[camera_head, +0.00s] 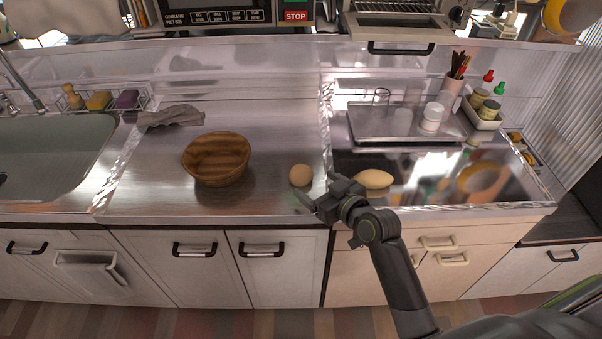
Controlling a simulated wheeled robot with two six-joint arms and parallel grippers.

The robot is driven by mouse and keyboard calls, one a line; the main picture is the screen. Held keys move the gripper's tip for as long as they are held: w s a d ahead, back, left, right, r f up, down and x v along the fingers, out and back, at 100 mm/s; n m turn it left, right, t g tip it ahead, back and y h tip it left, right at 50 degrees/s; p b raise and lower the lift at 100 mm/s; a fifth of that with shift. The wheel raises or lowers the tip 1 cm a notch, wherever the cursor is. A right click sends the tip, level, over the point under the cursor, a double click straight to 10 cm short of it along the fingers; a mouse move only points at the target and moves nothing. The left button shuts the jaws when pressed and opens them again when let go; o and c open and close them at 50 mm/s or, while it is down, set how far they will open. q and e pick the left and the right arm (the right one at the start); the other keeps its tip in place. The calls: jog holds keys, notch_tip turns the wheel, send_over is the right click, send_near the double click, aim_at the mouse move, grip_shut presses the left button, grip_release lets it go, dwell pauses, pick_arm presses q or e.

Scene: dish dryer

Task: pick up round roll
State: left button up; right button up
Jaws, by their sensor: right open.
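A round roll (301,175), light brown, sits on the steel counter (270,130) near its front, right of the wooden bowl. My right gripper (314,186) is open and just in front and to the right of the round roll. One finger reaches left below the roll in the picture and the other is at its right. I cannot tell whether they touch it. A longer, paler roll (373,179) lies right of the gripper, on the dark glossy surface. My left gripper is not in view.
A wooden bowl (217,158) stands left of the round roll. A grey cloth (171,116) lies behind it and the sink (45,155) is at far left. A metal tray (375,125) with a white cup (432,117) is at back right.

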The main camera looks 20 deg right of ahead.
aim_at(307, 179)
jog(key=shift+x, duration=3)
jog(key=shift+d+f, duration=0.1)
jog(key=shift+f, duration=0.05)
jog(key=c, duration=1.1)
jog(key=shift+o, duration=0.2)
